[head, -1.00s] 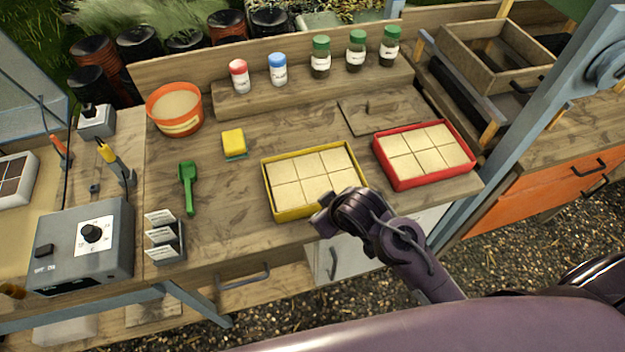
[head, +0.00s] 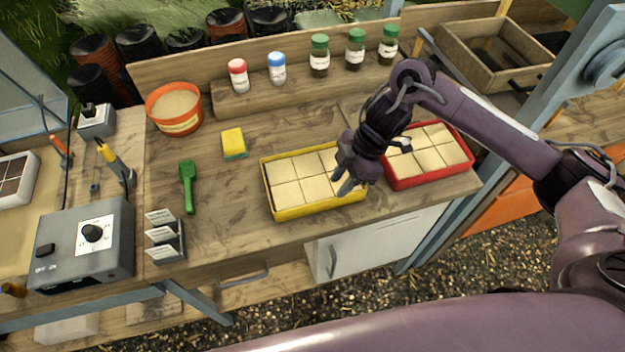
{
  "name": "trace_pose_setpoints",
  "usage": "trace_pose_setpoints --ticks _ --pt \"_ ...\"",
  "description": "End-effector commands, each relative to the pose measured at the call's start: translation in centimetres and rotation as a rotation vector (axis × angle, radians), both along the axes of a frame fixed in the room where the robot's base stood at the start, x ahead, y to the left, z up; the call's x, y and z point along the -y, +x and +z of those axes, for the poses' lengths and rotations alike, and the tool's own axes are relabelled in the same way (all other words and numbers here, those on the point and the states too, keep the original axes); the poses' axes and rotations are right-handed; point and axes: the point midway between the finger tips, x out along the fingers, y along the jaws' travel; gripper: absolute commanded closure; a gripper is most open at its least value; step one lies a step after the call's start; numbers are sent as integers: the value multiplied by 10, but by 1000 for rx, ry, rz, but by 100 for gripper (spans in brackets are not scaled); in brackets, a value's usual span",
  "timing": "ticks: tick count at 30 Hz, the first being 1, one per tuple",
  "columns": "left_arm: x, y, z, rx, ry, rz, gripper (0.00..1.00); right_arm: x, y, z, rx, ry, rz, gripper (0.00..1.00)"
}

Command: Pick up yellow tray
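The yellow tray (head: 290,214) sits flat on the wooden bench, filled with pale square blocks. My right gripper (head: 344,186) is over the tray's right end, pointing down, with its two fingertips showing a small gap between them. It hides part of the tray's right end and right rim. Whether the fingers touch the tray cannot be told. My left gripper is not in view.
A red tray (head: 426,182) of similar blocks stands close to the right, partly behind my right arm. A green scoop (head: 187,184), a yellow sponge (head: 233,141) and an orange pot (head: 160,127) lie to the left. Jars stand on the back shelf (head: 300,84).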

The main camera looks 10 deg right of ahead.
Motion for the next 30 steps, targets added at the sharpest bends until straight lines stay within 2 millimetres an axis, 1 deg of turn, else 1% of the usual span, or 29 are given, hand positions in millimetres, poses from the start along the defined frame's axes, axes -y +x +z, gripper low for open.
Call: trace_pose_setpoints --ticks 1,5,8,12,15,18,24,26,30 --pt "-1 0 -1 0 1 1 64 -3 -1 -7 -7 2 1 72" --pt "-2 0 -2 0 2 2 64 -10 -1 -20 -6 4 0 72" --pt "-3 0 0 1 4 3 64 -15 2 -30 -7 5 0 72" --pt "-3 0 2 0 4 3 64 -26 6 -49 -7 5 0 72" --pt "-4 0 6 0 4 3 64 -29 6 -59 -4 2 1 72" --pt "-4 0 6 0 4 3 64 -31 7 -65 -1 1 1 72" --pt "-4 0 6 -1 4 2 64 -31 7 -66 0 1 1 72" --pt "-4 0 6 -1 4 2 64 -31 7 -66 0 1 1 78" --pt "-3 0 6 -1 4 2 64 -31 7 -66 0 1 1 97"
